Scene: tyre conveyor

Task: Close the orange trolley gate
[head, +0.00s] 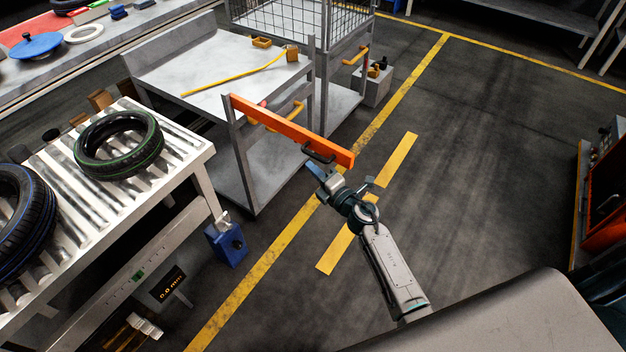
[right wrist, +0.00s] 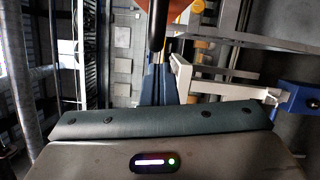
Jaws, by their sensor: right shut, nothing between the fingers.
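The orange trolley gate (head: 275,121) is a flat bar joined to the near left post of the grey trolley (head: 241,160). It is swung out from the trolley's front, with its free end to the lower right. A black handle (head: 318,153) sits near that free end. My right gripper (head: 320,172) is shut and empty, just below the handle; I cannot tell whether they touch. In the right wrist view, the handle (right wrist: 157,22) and part of the orange gate (right wrist: 182,10) show at the top. My left gripper is not in view.
A roller conveyor (head: 120,216) with tyres stands at left, with a blue box (head: 226,243) beside it. A wire cage trolley (head: 290,18) stands behind. Dark floor with yellow lines (head: 260,281) is free to the right. An orange cabinet (head: 605,195) is at the right edge.

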